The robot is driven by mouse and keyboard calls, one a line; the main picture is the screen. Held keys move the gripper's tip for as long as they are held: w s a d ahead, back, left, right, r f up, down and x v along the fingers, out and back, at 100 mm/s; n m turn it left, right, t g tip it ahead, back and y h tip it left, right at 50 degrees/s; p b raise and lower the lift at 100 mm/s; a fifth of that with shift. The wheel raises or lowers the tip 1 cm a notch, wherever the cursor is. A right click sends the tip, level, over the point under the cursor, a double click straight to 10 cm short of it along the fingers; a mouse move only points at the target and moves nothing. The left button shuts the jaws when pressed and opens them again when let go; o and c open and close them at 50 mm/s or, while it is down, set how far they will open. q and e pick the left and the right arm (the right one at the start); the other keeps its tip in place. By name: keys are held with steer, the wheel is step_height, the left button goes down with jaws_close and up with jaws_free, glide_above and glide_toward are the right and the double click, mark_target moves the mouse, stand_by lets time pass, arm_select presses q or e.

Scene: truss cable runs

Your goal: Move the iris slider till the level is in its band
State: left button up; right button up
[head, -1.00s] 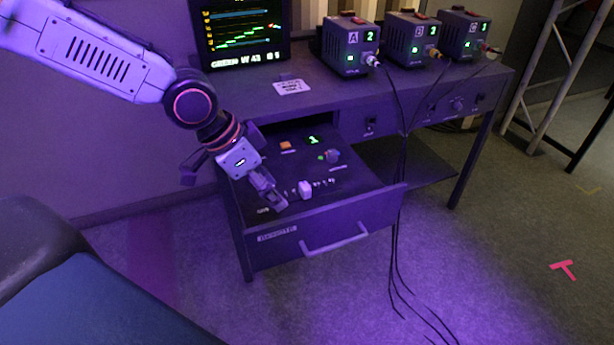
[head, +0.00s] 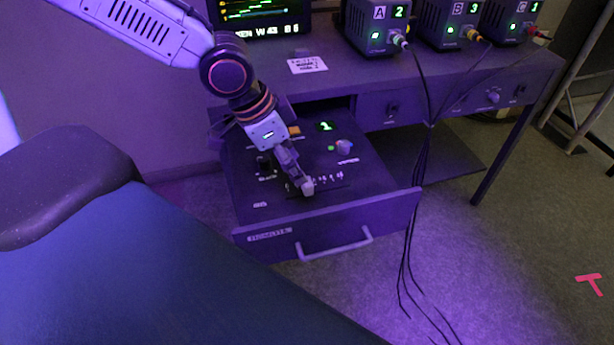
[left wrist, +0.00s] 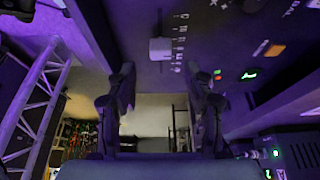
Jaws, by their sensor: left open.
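The slider's pale square knob (head: 307,187) stands on the dark panel in the open drawer, by a row of white marks. In the left wrist view the knob (left wrist: 160,48) lies beyond my fingertips, roughly centred between them, beside its scale. My left gripper (head: 297,181) is right at the knob in the head view and partly covers it. In the left wrist view my left gripper (left wrist: 159,82) has its two fingers apart with nothing between them. Contact with the knob cannot be told. The monitor (head: 260,14) shows coloured traces; its top is cut off. My right gripper is not seen.
The drawer's front (head: 330,228) has a pale handle (head: 335,246). An orange button (head: 294,131) and a round knob (head: 344,146) sit further back on the panel. Three boxes stand on the desk (head: 450,70). Black cables (head: 412,205) hang right of the drawer.

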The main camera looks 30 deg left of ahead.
mark_target(307, 186)
arm_select(q)
steer(key=b+x, duration=0.1)
steer(key=x, duration=0.4)
steer(key=shift+a, duration=0.1)
steer(key=shift+f+b, duration=0.3)
steer(key=shift+f, duration=0.2)
steer(key=shift+w, duration=0.1)
steer(key=shift+w, duration=0.15)
steer(key=c, duration=0.4)
jaws_close()
